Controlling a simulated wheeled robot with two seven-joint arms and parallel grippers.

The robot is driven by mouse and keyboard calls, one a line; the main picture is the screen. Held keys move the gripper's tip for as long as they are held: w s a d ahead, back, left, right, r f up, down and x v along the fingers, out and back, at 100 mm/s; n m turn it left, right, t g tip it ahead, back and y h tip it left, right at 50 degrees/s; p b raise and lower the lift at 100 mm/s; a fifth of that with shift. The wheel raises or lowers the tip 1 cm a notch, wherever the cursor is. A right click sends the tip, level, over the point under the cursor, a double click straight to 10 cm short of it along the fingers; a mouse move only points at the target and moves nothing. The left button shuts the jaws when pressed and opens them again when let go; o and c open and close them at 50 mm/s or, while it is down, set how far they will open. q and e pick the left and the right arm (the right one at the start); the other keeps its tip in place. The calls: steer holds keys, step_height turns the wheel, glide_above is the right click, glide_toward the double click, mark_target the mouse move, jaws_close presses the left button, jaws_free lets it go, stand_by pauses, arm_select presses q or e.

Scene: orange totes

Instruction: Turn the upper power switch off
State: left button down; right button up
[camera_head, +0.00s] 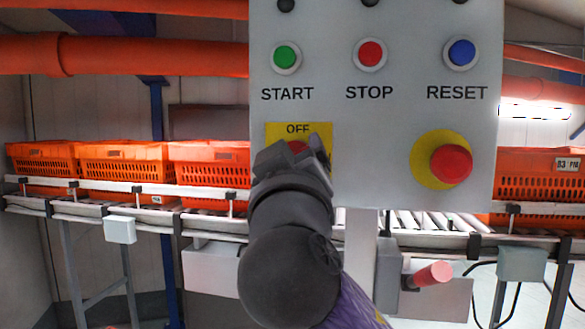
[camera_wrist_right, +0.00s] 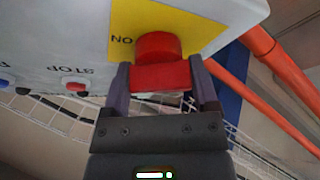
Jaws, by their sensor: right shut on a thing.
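The power switch is a red rotary knob (camera_head: 297,147) on a yellow plate (camera_head: 322,130) marked OFF at its top, on the grey control panel (camera_head: 380,130). My right gripper (camera_head: 292,152) is at the knob and hides most of it and the lower plate in the head view. In the right wrist view, the red knob (camera_wrist_right: 158,46) has a bar-shaped handle lying between the two fingers of my right gripper (camera_wrist_right: 162,76), which are shut on it. An ON label (camera_wrist_right: 122,41) appears upside down beside the knob. My left gripper is not in view.
Green START (camera_head: 286,56), red STOP (camera_head: 370,54) and blue RESET (camera_head: 462,52) buttons sit above the switch. A red mushroom button (camera_head: 451,163) is at the right. A red-handled lever (camera_head: 432,275) is below. Orange totes (camera_head: 125,160) stand on the conveyor behind.

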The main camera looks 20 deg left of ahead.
steer(key=n+g+y+p, duration=0.1)
steer(key=n, duration=0.2)
steer(key=shift+r+n, duration=0.1)
steer(key=shift+n, duration=0.3)
steer(key=n+g+p, duration=0.1)
steer(key=n, duration=0.1)
steer(key=n+g+y+p, duration=0.1)
steer(key=n, duration=0.2)
steer(key=n+g+p, duration=0.1)
steer(key=n, duration=0.1)
steer(key=shift+n, duration=0.3)
steer(key=shift+f+n+g, duration=0.2)
steer(key=shift+n+g, duration=0.4)
steer(key=shift+n, duration=0.6)
